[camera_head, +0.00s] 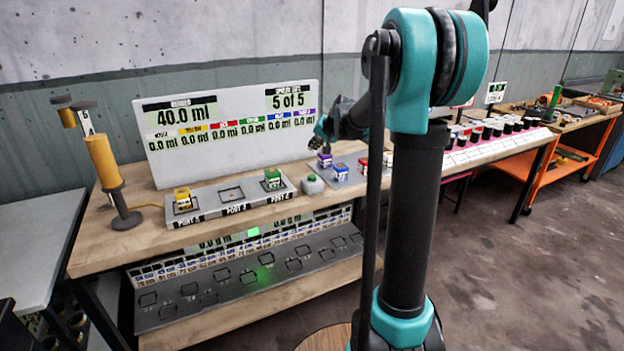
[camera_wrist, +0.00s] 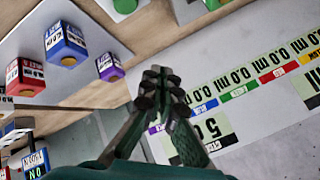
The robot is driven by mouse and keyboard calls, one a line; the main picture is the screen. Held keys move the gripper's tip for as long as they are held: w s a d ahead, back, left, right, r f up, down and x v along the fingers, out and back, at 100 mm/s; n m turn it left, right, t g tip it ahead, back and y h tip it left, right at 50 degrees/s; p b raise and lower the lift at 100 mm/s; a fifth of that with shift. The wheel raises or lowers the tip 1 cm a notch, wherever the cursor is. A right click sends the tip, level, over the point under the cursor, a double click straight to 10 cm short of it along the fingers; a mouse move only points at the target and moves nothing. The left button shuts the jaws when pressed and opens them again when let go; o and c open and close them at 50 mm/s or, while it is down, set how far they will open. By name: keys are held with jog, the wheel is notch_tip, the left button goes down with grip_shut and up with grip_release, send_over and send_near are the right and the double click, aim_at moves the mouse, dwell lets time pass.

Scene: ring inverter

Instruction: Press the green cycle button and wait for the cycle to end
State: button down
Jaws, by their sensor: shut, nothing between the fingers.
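The green cycle button (camera_head: 311,178) sits on a small pale base on the wooden bench, right of the port tray (camera_head: 215,212). At the wrist view's top edge, a pale base with a green top (camera_wrist: 124,4) is partly cut off; it appears to be the button. My gripper (camera_head: 322,136) is above and behind the button, apart from it, in front of the display board's right end. In the wrist view my gripper's fingertips (camera_wrist: 160,82) are together and hold nothing. The display board (camera_head: 225,150) reads 40.0 ml and 5 of 5, with 0.0 ml entries.
A yellow container (camera_head: 182,196) and a green container (camera_head: 272,178) stand in the port tray; its middle spot is empty. Purple (camera_head: 325,159), blue (camera_head: 340,171) and red containers stand right of the button. A yellow cylinder stand (camera_head: 104,160) is at left. A slotted lower shelf shows a green light (camera_head: 252,232).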

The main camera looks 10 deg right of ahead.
aim_at(313, 177)
jog(key=shift+f, duration=4.4)
jog(key=shift+f, duration=0.15)
jog(key=shift+f, duration=0.25)
jog(key=shift+f, duration=0.55)
jog(key=shift+r, duration=0.95)
jog(key=shift+r, duration=0.1)
jog(key=shift+r, duration=2.45)
